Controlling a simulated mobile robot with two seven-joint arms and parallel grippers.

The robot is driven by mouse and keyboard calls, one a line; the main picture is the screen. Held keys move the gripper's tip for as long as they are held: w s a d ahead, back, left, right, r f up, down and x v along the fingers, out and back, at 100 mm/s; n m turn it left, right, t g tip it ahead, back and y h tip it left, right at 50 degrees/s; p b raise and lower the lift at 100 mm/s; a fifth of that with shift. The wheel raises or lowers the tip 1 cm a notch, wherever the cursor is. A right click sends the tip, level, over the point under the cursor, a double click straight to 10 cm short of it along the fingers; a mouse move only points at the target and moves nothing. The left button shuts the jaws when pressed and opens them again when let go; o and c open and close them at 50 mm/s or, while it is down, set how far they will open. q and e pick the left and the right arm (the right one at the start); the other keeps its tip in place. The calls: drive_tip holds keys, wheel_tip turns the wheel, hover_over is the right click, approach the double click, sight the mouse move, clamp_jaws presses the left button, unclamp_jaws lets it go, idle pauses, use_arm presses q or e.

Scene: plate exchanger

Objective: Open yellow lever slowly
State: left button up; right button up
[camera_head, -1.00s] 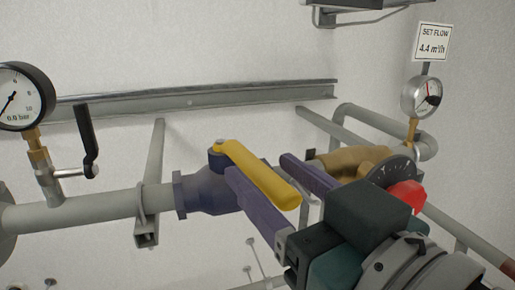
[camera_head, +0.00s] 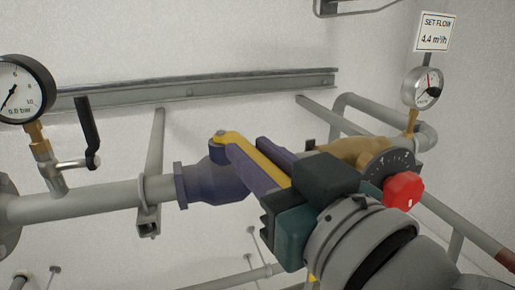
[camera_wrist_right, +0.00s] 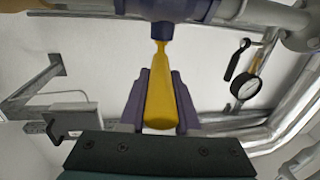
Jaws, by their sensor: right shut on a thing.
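The yellow lever (camera_head: 262,160) sits on top of the purple valve body (camera_head: 200,184) and points toward the lower right in the head view. My right gripper (camera_head: 262,160) has its two purple fingers on either side of the lever and is shut on it. The right wrist view shows the yellow lever (camera_wrist_right: 160,100) running between the fingers (camera_wrist_right: 160,95), with its narrow neck meeting the valve above. The lever's near end is hidden by the gripper in the head view. My left gripper is not in view.
A pressure gauge (camera_head: 22,92) and a small black-handled valve (camera_head: 88,135) stand on the pipe at left. A red knob (camera_head: 403,190) with a dark dial (camera_head: 388,166) is close right of my gripper. Another gauge (camera_head: 424,87) hangs beneath the SET FLOW sign (camera_head: 436,32).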

clamp_jaws()
idle(0.8)
